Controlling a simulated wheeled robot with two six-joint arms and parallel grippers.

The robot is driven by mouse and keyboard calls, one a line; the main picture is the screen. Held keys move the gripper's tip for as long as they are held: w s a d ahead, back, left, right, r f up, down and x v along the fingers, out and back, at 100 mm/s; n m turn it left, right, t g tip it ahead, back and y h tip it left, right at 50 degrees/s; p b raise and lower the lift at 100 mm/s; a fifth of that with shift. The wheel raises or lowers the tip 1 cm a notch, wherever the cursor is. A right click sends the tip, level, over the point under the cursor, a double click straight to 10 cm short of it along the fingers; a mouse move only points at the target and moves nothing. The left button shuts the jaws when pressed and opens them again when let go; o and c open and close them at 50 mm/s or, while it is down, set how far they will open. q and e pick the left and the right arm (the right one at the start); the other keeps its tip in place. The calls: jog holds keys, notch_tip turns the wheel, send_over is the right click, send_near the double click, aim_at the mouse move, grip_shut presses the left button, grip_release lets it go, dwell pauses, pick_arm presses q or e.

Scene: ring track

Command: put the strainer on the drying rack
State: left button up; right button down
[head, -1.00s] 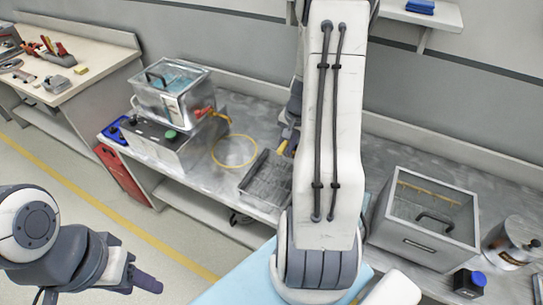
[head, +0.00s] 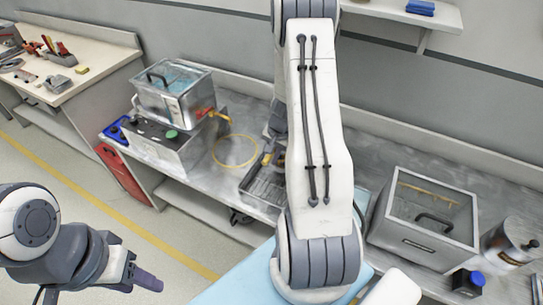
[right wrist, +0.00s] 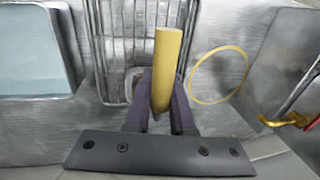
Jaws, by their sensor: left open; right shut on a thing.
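My right gripper (right wrist: 162,100) is shut on the yellow handle of the strainer (right wrist: 168,55) in the right wrist view. The handle points up toward that camera. The strainer's bowl cannot be made out. My left gripper (head: 147,281) is open and empty at the lower left, away from the bench.
A yellow ring (head: 235,151) lies left of the rack.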

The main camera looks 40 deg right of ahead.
jog(key=shift+f, duration=0.1)
jog(key=c, duration=0.8)
grip_release()
jog(key=shift+o, duration=0.2)
